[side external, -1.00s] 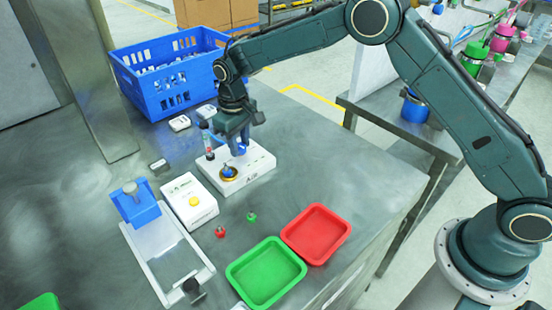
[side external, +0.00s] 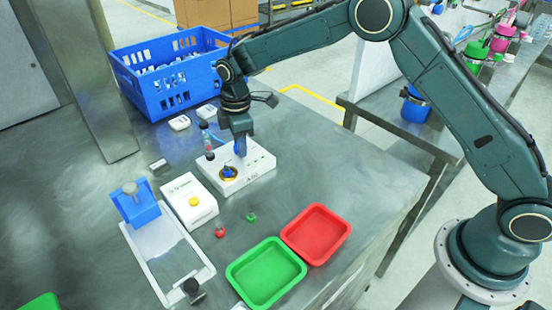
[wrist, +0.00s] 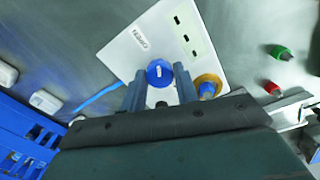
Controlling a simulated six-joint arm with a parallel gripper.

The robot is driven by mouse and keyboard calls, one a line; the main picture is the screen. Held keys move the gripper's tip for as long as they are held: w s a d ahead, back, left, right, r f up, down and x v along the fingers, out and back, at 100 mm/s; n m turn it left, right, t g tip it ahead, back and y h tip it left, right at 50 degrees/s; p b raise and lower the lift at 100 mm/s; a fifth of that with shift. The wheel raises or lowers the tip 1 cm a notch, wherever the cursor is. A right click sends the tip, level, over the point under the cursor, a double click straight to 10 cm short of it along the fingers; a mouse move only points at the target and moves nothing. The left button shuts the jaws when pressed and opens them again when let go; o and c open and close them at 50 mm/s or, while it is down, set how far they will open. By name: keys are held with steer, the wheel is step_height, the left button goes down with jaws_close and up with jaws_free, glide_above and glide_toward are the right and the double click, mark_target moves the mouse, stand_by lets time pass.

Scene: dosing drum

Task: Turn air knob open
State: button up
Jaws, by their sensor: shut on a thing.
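The air knob (wrist: 160,72) is a round blue knob with a white mark on top, on a white box (side external: 258,170). The box also shows in the wrist view (wrist: 140,42). My gripper (side external: 240,152) points down at the box and is shut on this knob. In the wrist view its two fingers (wrist: 161,85) stand on either side of the knob. In the side view the fingers mostly hide the knob, so its exact angle is hard to tell.
Close by on the box is a brass-ringed blue knob (side external: 228,173). A white box with a yellow button (side external: 193,202), green tray (side external: 248,298), red tray (side external: 310,258) and blue crate (side external: 160,97) are around.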

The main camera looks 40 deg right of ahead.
steer(key=shift+w+r+n, duration=0.1)
steer(key=shift+r+n, duration=0.05)
steer(key=shift+n, duration=2.15)
steer(key=o, duration=1)
steer(key=shift+c, duration=0.2)
step_height(320, 180, up, 14)
steer(key=shift+s, duration=0.3)
